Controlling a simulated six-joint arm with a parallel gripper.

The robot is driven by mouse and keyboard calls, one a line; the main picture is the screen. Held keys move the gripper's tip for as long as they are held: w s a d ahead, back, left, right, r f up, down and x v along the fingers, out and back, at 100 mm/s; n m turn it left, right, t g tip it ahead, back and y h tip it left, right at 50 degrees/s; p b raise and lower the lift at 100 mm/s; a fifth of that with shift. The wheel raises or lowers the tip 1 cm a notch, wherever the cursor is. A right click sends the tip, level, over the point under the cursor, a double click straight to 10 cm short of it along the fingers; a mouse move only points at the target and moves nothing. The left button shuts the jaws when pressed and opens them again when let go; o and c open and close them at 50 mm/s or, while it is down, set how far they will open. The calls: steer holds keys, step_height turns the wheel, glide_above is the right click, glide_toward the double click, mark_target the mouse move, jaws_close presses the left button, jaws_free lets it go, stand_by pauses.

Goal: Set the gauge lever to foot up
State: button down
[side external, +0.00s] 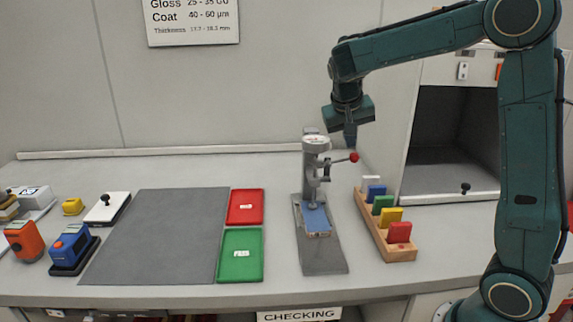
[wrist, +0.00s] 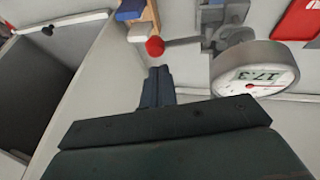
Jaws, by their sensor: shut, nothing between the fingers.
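The thickness gauge (side external: 314,146) stands on a grey base plate (side external: 323,256). Its lever ends in a red ball (side external: 354,157) and sticks out to the right, close to level. In the wrist view the red ball (wrist: 155,46) is just beyond my fingertips, and the gauge dial (wrist: 255,77) shows about 17.3. A blue panel (side external: 315,220) lies on the base plate under the gauge; whether the foot touches it is too small to tell. My gripper (side external: 350,142) is shut and empty, pointing down just above the red ball. I cannot tell whether it touches the ball.
A wooden rack (side external: 386,228) with several coloured blocks stands right of the gauge. A red tray (side external: 246,207) and a green tray (side external: 240,256) lie to its left, beside a grey mat (side external: 155,235). An open dark cabinet (side external: 455,135) is behind at the right.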

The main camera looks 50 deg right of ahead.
steer(key=shift+s+f, duration=0.2)
steer(key=shift+f, duration=0.25)
steer(key=shift+s+d+f+t+y, duration=0.25)
steer(key=shift+s+f+t+y, duration=0.05)
steer(key=shift+t, duration=0.2)
stand_by(0.6)
steer(key=shift+s+d+f+m+t+y, duration=0.3)
steer(key=shift+f+t+y, duration=0.2)
steer(key=shift+y, duration=0.2)
steer(key=shift+s+d+f+m+t+y, duration=0.15)
steer(key=shift+d+f+m+t+y, duration=0.05)
steer(key=shift+f+t+y, duration=0.4)
steer(key=shift+s+d+f+m+t+y, duration=0.15)
steer(key=shift+f+m+t+y, duration=0.05)
steer(key=shift+f+t+y, duration=0.75)
steer(key=shift+t+y, duration=0.05)
steer(key=shift+t, duration=0.1)
steer(key=shift+r, duration=0.2)
steer(key=shift+r, duration=0.6)
